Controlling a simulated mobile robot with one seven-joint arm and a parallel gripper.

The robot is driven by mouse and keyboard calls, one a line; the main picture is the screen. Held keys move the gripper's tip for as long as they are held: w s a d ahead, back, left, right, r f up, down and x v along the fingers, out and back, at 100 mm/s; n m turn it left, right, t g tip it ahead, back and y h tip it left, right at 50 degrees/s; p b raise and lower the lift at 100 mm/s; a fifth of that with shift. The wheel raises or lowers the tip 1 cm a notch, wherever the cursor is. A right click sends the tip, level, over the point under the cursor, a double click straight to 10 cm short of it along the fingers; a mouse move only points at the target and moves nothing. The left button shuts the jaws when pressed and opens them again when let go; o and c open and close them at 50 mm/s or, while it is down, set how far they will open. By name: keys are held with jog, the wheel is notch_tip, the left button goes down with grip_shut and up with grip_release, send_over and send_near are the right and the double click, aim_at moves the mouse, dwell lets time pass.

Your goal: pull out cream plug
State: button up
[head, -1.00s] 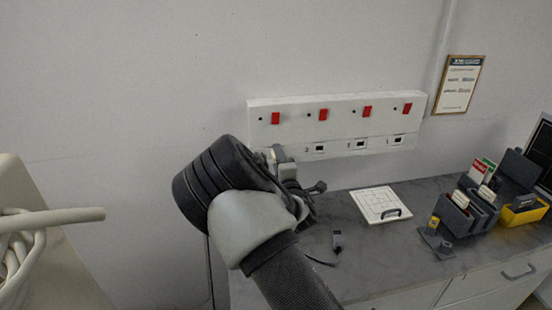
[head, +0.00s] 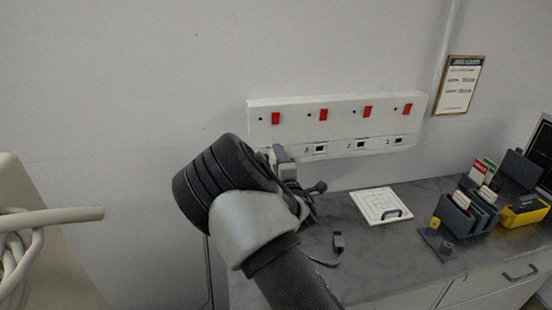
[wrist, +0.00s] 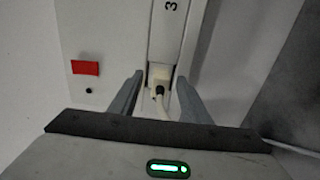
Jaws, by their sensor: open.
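The cream plug (wrist: 159,78) sits in the leftmost socket of the white wall panel (head: 340,105), with its cream cord bending away from it. In the wrist view my gripper (wrist: 158,92) is open, with one finger on each side of the plug. Narrow gaps seem to show between fingers and plug, though contact is hard to judge. In the head view my gripper (head: 298,185) is at the panel's lower left, and my wrist hides most of that socket. A small cream patch (head: 281,153) shows above the gripper there, probably the plug.
Several red switches (head: 323,115) line the panel above empty-looking sockets (head: 360,144). The wall left of my arm is bare.

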grip_shut()
jog(key=shift+s, duration=0.15)
jog(key=shift+b+v, duration=0.4)
jog(key=shift+v, duration=2.5)
